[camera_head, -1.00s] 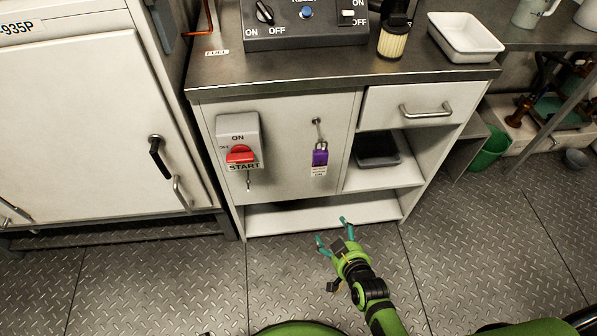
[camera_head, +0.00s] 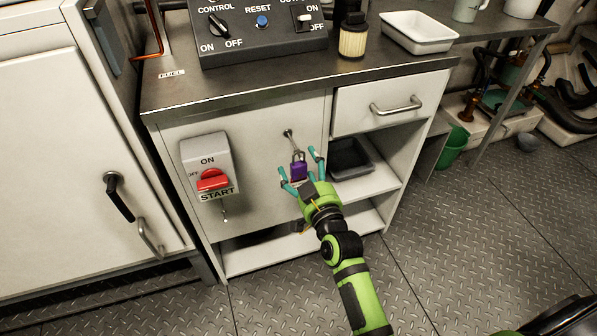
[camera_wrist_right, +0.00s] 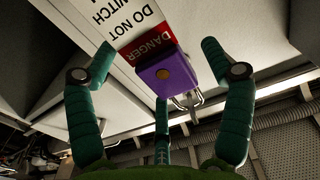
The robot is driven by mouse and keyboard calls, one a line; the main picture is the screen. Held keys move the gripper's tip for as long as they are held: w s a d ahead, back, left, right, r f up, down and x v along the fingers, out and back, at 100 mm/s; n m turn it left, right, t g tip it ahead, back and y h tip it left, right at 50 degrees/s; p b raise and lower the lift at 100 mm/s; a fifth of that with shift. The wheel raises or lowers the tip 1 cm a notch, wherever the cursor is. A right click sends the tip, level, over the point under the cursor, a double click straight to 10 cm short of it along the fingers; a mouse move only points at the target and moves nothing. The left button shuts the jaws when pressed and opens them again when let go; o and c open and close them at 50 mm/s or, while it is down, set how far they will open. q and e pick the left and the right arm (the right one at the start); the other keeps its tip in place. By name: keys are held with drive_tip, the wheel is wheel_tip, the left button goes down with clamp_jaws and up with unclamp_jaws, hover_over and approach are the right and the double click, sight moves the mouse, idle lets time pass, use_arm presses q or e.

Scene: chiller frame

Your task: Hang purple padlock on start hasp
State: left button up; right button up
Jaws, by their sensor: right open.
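The purple padlock (camera_head: 299,172) hangs from a metal hook (camera_head: 289,134) on the cabinet door. It also shows in the right wrist view (camera_wrist_right: 168,76), with its shackle and a red, white and black danger tag (camera_wrist_right: 130,30). My right gripper (camera_head: 298,166) is open, its teal fingers spread on both sides of the padlock; I cannot tell whether they touch it. The start hasp (camera_head: 225,215) is a small metal piece below the grey START switch box (camera_head: 207,160) with its red handle, left of the padlock. My left gripper is not in view.
The counter (camera_head: 265,88) above holds a control box (camera_head: 262,35), a filter-like cylinder (camera_head: 353,38) and a white tray (camera_head: 417,33). A drawer handle (camera_head: 397,106) and an open shelf with a dark tray (camera_head: 350,160) lie to the right. A white cabinet (camera_head: 60,170) stands at left.

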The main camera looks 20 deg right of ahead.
drive_tip(key=shift+w, duration=0.15)
drive_tip(key=c, duration=1.4)
drive_tip(key=shift+r, duration=0.1)
drive_tip(key=shift+c, duration=0.2)
drive_tip(key=shift+r, duration=0.15)
drive_tip(key=shift+r, duration=0.25)
drive_tip(key=s+p, duration=0.2)
drive_tip(key=s, duration=1.6)
drive_tip(key=shift+d+r, duration=0.25)
drive_tip(key=shift+r, duration=0.1)
